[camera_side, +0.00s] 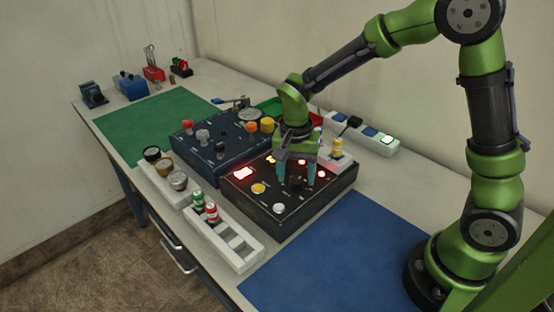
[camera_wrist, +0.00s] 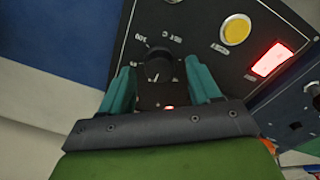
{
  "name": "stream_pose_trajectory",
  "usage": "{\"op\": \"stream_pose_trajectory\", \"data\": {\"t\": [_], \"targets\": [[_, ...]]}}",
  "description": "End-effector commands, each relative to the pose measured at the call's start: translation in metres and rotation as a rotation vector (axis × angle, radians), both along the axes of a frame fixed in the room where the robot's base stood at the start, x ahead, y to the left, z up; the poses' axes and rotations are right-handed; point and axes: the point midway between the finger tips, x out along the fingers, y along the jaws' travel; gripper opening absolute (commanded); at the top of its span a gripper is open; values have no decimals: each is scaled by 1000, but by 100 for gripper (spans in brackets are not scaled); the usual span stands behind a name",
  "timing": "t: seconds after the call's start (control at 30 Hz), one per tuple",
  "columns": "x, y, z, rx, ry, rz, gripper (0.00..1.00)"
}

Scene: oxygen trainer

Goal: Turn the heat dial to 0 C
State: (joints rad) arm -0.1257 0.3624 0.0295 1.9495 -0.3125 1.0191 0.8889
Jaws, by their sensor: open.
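The heat dial (camera_wrist: 158,65) is a black round knob on the black control panel, with "HEAT C" and a printed scale beside it. It shows in the wrist view between the two teal fingers of my gripper (camera_wrist: 160,84). The fingers are apart, one on each side of the knob; I cannot tell whether they touch it. In the side view my gripper (camera_side: 296,178) points down over the black panel (camera_side: 262,208), and the dial is mostly hidden behind the fingers. Where the dial's pointer stands is too small to read.
A lit red display (camera_wrist: 270,59) and a yellow button (camera_wrist: 236,31) are on the same panel. A dark blue panel (camera_side: 205,160) with knobs stands behind it. A white rack (camera_side: 245,252) with small cans stands in front. The blue mat (camera_side: 345,255) is clear.

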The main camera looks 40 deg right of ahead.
Motion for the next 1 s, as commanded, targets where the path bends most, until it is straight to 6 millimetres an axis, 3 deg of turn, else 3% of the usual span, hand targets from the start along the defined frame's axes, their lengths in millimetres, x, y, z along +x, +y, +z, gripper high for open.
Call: {"op": "stream_pose_trajectory", "data": {"t": [0.4, 0.77, 1.0], "targets": [[-1, 0, -9, 1, 1, 0, 62], [-1, 0, -9, 1, 1, 0, 7], [-1, 0, -8, 1, 0, 18, 6]]}}
